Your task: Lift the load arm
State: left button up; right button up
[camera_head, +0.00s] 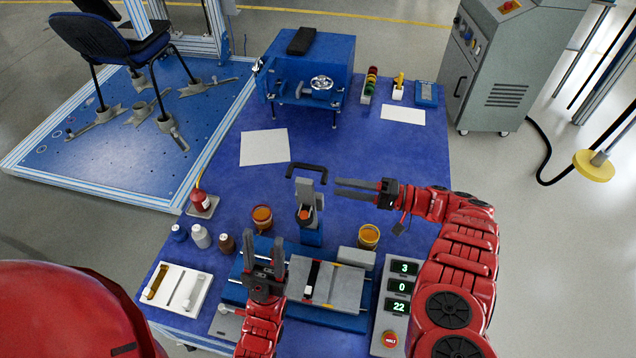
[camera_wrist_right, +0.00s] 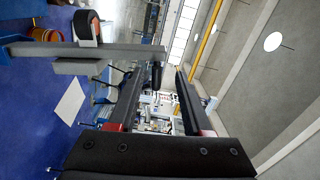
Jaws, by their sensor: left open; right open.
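The load arm (camera_head: 306,188) is a grey lever standing up from a blue base at the table's middle, with a black bar handle (camera_head: 307,169) on top. In the right wrist view, the grey arm (camera_wrist_right: 105,52) runs in from the left, its black end (camera_wrist_right: 157,76) in front of the fingers. My right gripper (camera_head: 338,188) is open, just right of the lever and handle, fingers pointing left. It also shows in the right wrist view (camera_wrist_right: 162,72); nothing is clamped. My left gripper (camera_head: 264,236) is open and empty, left of and nearer than the lever, above the blue fixture.
Orange-filled cups (camera_head: 262,217) (camera_head: 369,236) flank the lever. Small bottles (camera_head: 201,236) and a white tray (camera_head: 176,289) stand at left. A display box (camera_head: 397,300) is at front right. A blue machine (camera_head: 310,75) stands at the back; the mid-table is mostly clear.

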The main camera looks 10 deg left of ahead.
jog(key=shift+d, duration=2.15)
